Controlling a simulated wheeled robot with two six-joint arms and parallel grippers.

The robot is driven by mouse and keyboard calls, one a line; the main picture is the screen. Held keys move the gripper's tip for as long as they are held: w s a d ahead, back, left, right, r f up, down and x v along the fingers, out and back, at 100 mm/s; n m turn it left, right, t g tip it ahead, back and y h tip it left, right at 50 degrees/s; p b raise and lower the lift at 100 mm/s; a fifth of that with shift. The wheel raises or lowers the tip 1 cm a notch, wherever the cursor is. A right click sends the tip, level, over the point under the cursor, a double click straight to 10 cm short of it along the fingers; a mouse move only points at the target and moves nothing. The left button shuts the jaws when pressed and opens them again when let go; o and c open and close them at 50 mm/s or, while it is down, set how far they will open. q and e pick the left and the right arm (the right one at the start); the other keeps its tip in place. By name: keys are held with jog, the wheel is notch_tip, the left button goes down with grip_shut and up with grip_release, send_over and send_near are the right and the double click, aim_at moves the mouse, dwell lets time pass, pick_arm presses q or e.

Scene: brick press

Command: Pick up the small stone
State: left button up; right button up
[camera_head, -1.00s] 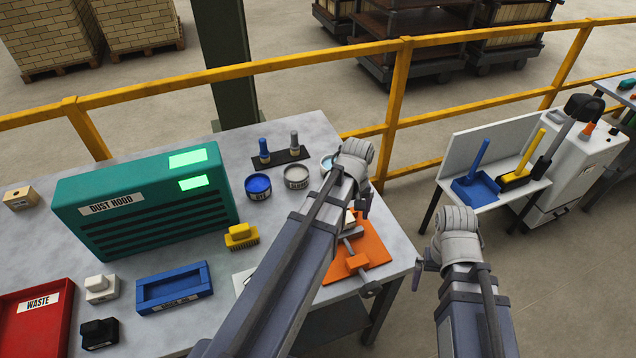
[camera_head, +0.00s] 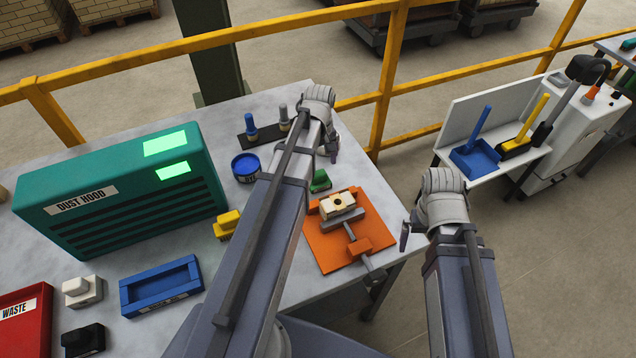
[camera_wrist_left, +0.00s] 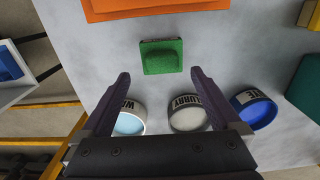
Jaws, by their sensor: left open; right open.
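A small green block (camera_head: 320,182) with a rounded top lies on the grey table, just behind an orange board (camera_head: 318,248). It also shows in the left wrist view (camera_wrist_left: 163,60). My left gripper (camera_head: 333,152) is above the table near the block. In the left wrist view its open fingers (camera_wrist_left: 159,75) are spread apart with nothing between them, and the block appears just beyond the tips. My right gripper (camera_head: 404,238) hangs off the table's right edge, empty.
A clamp holding a cream piece (camera_head: 338,205) sits on the orange board. Cups, one of them blue (camera_head: 246,167), stand close to my left fingers. A green dust hood (camera_head: 125,190), blue tray (camera_head: 162,287) and red waste tray (camera_head: 20,325) are left.

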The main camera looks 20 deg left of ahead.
aim_at(318, 173)
pick_arm(q)
jog(key=shift+f, duration=0.15)
notch_tip(318, 173, down, 5)
jog(key=b, duration=0.5)
jog(key=shift+s+a+f, duration=0.1)
jog(key=shift+s+f, duration=0.05)
jog(key=c, duration=1.5)
jog(key=shift+r, duration=0.25)
notch_tip(318, 173, up, 10)
jog(key=p, duration=1)
jog(key=shift+f, duration=0.1)
